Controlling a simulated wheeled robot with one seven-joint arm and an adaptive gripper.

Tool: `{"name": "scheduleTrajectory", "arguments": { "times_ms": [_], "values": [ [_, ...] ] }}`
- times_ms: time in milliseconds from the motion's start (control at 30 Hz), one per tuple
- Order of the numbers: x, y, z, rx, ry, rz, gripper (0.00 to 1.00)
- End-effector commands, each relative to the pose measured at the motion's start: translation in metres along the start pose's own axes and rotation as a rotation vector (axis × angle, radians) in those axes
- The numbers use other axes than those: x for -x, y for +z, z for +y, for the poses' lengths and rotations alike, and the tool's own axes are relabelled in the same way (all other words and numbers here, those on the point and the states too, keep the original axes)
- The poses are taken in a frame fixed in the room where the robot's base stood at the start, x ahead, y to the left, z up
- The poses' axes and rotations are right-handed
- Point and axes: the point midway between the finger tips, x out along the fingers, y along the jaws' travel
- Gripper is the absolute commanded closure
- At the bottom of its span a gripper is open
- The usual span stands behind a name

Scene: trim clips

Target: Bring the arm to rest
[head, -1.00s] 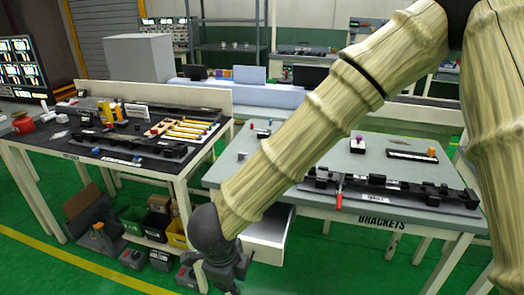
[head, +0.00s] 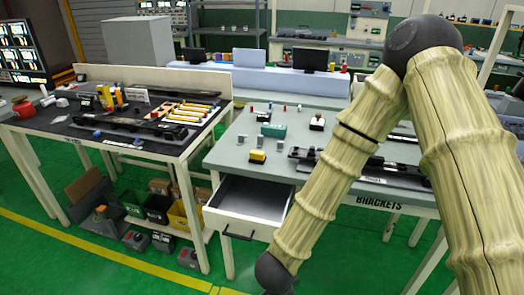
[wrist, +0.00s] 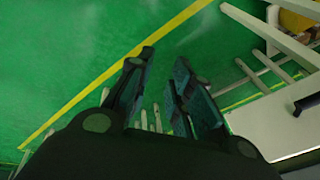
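My arm, with pale bamboo-like links, crosses the right half of the head view from a dark elbow joint (head: 422,42) down to a dark wrist joint (head: 274,274) at the bottom edge. My gripper's fingers are below the head view. In the wrist view my gripper (wrist: 163,60) is open, with its two dark fingers apart and nothing between them. It is over green floor (wrist: 80,50) with a yellow line, beside the front of the brackets table. The arm hides part of that table.
The brackets table (head: 228,155) has an open, empty-looking drawer (head: 250,198) jutting out, close left of my forearm. The drawer's edge also shows in the wrist view (wrist: 275,130). A dark-topped table (head: 60,128) with bins beneath stands left. Green floor in front is clear.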

Motion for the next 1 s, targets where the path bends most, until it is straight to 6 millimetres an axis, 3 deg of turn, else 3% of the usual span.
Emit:
{"name": "scheduleTrajectory", "arguments": {
  "times_ms": [100,300,500,700,833,1000],
  "values": [
    [-0.036,-0.015,0.035,0.178,0.01,-0.009,0.79],
    [-0.083,-0.036,0.101,0.491,0.027,-0.056,0.79],
    [-0.113,-0.052,0.177,0.804,0.05,-0.145,0.79],
    [-0.123,-0.063,0.241,1.043,0.065,-0.245,0.79],
    [-0.125,-0.067,0.263,1.123,0.065,-0.284,0.79],
    [-0.125,-0.067,0.27,1.151,0.064,-0.299,0.79]
  ]
}}
